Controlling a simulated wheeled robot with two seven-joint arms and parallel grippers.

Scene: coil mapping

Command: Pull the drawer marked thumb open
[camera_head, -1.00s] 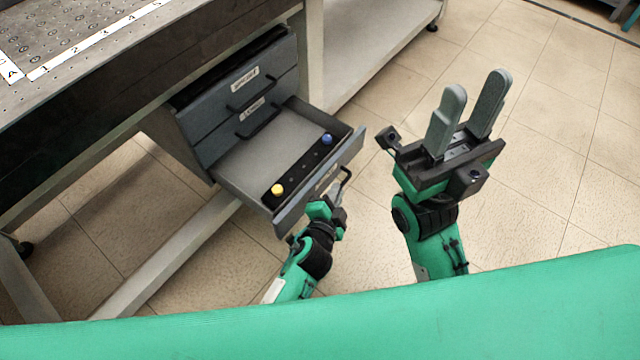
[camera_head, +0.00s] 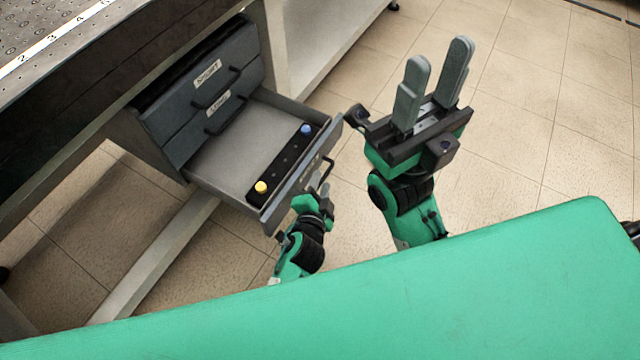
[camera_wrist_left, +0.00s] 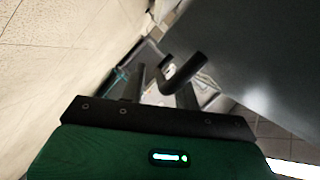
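A grey drawer (camera_head: 229,147) stands pulled out of the cabinet, the lowest of the drawers in view. The label on its front is too small to read. Inside it is a black strip with a yellow knob (camera_head: 261,187) and a blue knob (camera_head: 306,130). My left gripper (camera_head: 322,184) is at the drawer's black handle (camera_head: 329,168). In the left wrist view the handle (camera_wrist_left: 186,72) shows between its spread fingers (camera_wrist_left: 160,92); contact is unclear. My right gripper (camera_head: 434,75) is open and empty, right of the drawer, fingers pointing up.
Two shut drawers sit above, labelled, with black handles; the upper one (camera_head: 228,75) is under the perforated table (camera_head: 110,60). A table leg (camera_head: 283,45) and lower beam (camera_head: 160,255) flank the cabinet. The tiled floor (camera_head: 545,110) at the right is free.

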